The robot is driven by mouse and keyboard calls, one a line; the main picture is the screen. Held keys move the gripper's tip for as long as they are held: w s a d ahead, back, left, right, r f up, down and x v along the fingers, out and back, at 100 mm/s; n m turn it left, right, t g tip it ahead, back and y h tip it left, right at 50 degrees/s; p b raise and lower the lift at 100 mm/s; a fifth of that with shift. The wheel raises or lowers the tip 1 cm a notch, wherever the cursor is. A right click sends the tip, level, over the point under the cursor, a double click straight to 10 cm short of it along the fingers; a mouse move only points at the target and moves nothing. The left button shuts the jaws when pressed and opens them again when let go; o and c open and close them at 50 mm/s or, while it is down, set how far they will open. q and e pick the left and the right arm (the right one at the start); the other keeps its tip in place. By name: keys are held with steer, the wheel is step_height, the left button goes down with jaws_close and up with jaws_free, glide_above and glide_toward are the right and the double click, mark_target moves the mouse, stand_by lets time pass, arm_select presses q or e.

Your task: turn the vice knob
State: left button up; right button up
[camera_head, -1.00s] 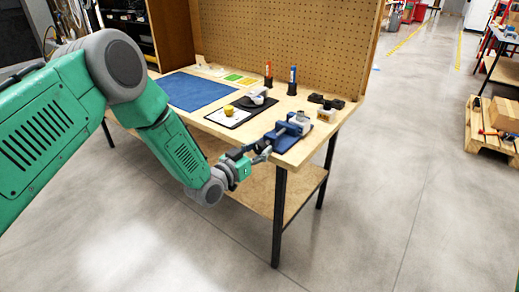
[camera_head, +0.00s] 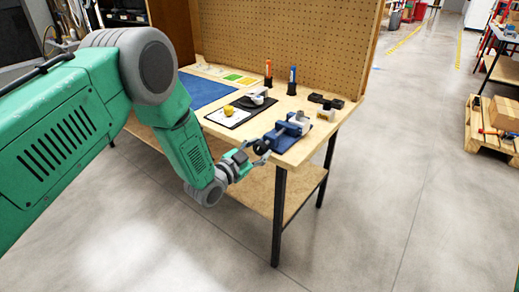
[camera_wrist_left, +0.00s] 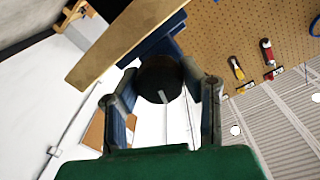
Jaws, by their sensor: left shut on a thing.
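The blue vice (camera_head: 287,135) sits at the front right corner of the wooden workbench. Its round black knob (camera_head: 261,147) faces my left arm, just past the bench's front edge. My left gripper (camera_head: 256,152) is at the knob, its fingers on either side and shut on it. In the left wrist view the dark knob (camera_wrist_left: 158,76) sits between the two fingertips (camera_wrist_left: 163,88), with part of the blue vice (camera_wrist_left: 160,38) behind it. My right gripper is in neither view.
The workbench (camera_head: 262,127) carries a tray with a yellow item (camera_head: 228,111), a blue mat (camera_head: 203,88), red and blue upright tools (camera_head: 268,73), and small black blocks (camera_head: 325,102). A pegboard (camera_head: 280,40) stands behind.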

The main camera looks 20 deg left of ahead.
arm_select(q)
steer(key=shift+f+m, duration=0.1)
steer(key=shift+m, duration=0.2)
steer(key=o, duration=1.2)
steer(key=shift+c, duration=0.2)
steer(key=v, duration=1.2)
